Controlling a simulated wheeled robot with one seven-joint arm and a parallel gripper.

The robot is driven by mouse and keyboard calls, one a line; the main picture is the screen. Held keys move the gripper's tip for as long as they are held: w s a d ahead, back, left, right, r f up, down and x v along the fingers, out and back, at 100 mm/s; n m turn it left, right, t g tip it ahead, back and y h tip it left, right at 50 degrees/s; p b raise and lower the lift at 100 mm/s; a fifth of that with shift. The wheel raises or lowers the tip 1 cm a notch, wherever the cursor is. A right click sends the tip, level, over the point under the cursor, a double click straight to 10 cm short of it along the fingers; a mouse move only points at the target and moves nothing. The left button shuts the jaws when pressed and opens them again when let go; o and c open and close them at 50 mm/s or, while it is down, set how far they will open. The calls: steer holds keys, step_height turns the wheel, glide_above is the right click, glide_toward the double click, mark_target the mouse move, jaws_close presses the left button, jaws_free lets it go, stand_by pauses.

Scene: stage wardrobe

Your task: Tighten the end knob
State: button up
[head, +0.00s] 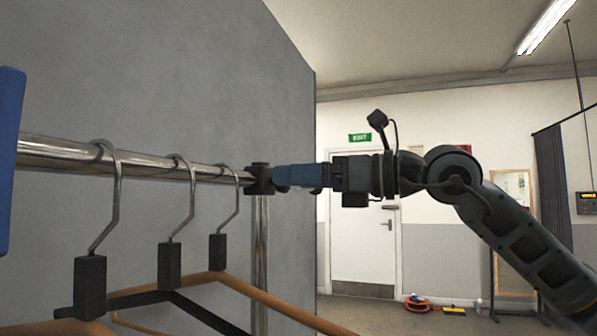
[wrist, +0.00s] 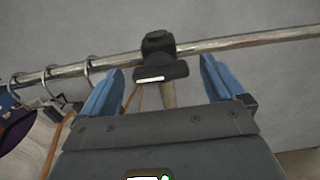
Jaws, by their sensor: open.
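The black end knob (head: 258,179) sits on the chrome rail (head: 60,152), where the rail meets an upright post (head: 261,250). In the wrist view the knob (wrist: 160,68) is a dark block with a pale bar on its near face, in front of the rail (wrist: 250,42). My gripper (head: 276,177) points left at the knob in the head view. In the wrist view its two blue fingers (wrist: 162,78) are spread apart, one to each side of the knob, with clear gaps. Whether the fingertips reach past the knob's face is hard to tell.
Several hangers hang left of the knob, with chrome hooks (head: 181,190) over the rail and black necks (head: 169,265). A grey panel (head: 180,70) stands behind the rail. A blue item (head: 10,150) is at the left edge. A white door (head: 357,230) is far behind.

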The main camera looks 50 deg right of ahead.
steer(key=shift+w+a, duration=0.2)
steer(key=shift+w, duration=0.25)
steer(key=c, duration=1)
steer(key=shift+c, duration=0.2)
